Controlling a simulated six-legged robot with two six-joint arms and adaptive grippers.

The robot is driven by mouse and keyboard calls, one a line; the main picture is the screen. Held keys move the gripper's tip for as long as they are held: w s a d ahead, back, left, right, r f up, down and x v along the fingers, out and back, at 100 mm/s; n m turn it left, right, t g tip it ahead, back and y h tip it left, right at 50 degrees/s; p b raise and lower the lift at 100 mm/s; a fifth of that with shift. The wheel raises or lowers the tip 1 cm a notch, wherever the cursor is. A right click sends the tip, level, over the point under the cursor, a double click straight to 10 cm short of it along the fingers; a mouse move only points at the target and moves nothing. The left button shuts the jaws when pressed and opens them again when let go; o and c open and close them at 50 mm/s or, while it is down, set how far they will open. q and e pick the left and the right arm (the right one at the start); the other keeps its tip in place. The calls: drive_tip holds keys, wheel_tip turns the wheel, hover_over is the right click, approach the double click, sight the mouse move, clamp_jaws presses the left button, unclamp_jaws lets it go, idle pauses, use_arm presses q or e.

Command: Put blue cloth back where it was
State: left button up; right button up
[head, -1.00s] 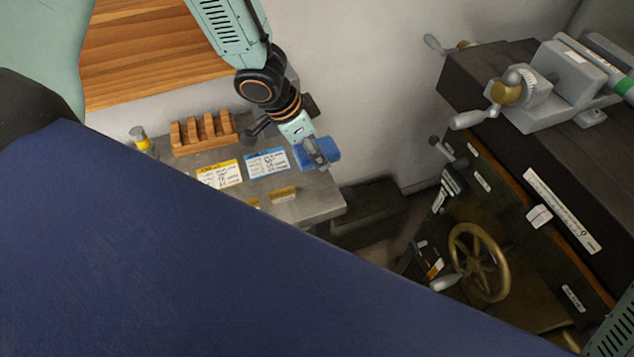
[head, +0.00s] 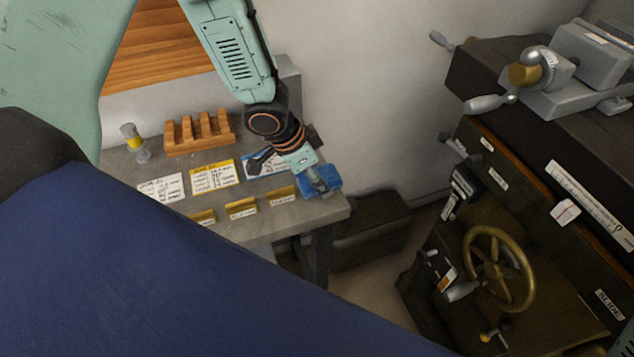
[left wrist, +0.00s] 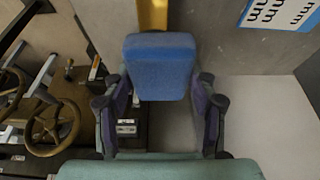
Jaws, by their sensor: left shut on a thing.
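The blue cloth (head: 332,176), a folded pad, is held in my left gripper (head: 318,186) at the right end of the grey bench (head: 262,222). In the left wrist view the cloth (left wrist: 160,62) sits between the two fingers of the left gripper (left wrist: 161,103), which are shut on it. It is over or close to the bench's corner; whether it touches the top I cannot tell. Yellow-edged label holders (head: 242,208) stand along the bench's front edge, left of the cloth. My right gripper is not in view.
At right is a dark machine with a brass handwheel (head: 499,270). A blue surface fills the lower left.

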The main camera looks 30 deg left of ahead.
use_arm(q)
drive_tip(key=shift+w+f, duration=0.15)
drive_tip(key=shift+f, duration=0.3)
drive_tip(key=shift+w+a, duration=0.1)
drive_tip(key=shift+a, duration=0.05)
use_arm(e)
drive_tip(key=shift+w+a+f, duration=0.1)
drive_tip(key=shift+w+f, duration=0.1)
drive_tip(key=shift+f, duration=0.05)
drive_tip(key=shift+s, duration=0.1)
use_arm(q)
drive_tip(key=shift+s, duration=0.2)
drive_tip(key=o, duration=0.6)
drive_tip(key=shift+f, duration=0.1)
drive_tip(key=shift+o, duration=2.1)
drive_tip(key=shift+w+f, duration=0.1)
drive_tip(key=shift+w, duration=0.05)
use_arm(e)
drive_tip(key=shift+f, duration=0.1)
